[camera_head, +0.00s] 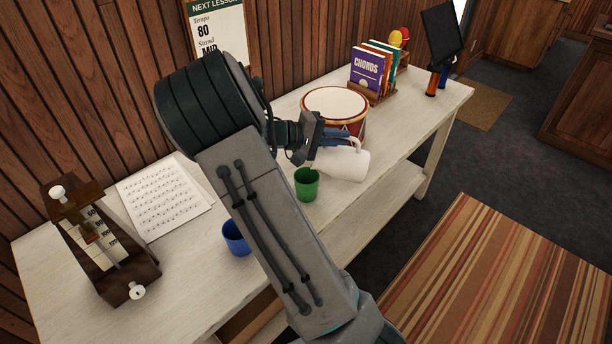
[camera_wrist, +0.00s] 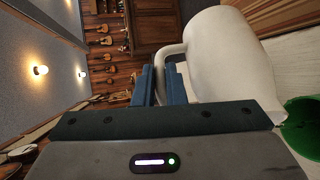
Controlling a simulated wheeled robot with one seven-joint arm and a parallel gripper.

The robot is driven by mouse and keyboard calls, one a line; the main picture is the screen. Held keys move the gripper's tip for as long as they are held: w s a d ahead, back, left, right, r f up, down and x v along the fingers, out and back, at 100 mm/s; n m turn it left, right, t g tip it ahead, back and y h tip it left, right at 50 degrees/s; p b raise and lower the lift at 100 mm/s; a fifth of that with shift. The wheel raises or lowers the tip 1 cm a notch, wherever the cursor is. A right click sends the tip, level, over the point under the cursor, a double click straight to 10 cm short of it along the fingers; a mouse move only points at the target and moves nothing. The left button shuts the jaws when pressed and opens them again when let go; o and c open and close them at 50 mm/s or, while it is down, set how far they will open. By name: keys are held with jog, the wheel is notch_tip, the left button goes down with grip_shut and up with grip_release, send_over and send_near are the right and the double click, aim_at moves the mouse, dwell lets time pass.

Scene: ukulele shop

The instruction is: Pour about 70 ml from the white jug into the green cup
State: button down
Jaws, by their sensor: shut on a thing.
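The white jug (camera_head: 345,163) is tilted far over above the table, its mouth end toward the green cup (camera_head: 307,183). My gripper (camera_head: 341,138) is shut on the jug's handle, behind the jug's body. In the wrist view the jug (camera_wrist: 222,58) fills the upper right, with its handle between the blue fingers of my gripper (camera_wrist: 164,84). The green cup stands upright on the table, just below and left of the jug. Part of it shows in the wrist view (camera_wrist: 302,125). I cannot see any liquid or the inside of the cup clearly.
A blue cup (camera_head: 236,238) stands left of my arm. A drum (camera_head: 335,103) is close behind the jug. Books (camera_head: 372,69), a metronome (camera_head: 101,243) and sheet music (camera_head: 164,198) are on the white table (camera_head: 399,143). Its front right stretch is clear.

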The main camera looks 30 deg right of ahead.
aim_at(364, 155)
jog(key=shift+w+a+r, duration=0.15)
jog(key=shift+w+a, duration=0.05)
dwell(0.7)
jog(key=s+d+f+y+b, duration=0.2)
jog(key=d, duration=0.1)
jog(key=s+d+f+m+t+y+b, duration=0.1)
jog(key=d, duration=0.1)
jog(key=shift+s+f, duration=0.3)
jog(key=shift+f, duration=0.1)
jog(key=shift+y, duration=0.4)
jog(key=shift+f+t+b, duration=0.2)
jog(key=shift+t+b, duration=0.1)
jog(key=shift+b, duration=0.05)
jog(key=shift+d+f+y, duration=0.15)
jog(key=shift+d+y, duration=0.1)
jog(key=shift+y, duration=0.15)
jog(key=shift+s, duration=0.1)
dwell(0.4)
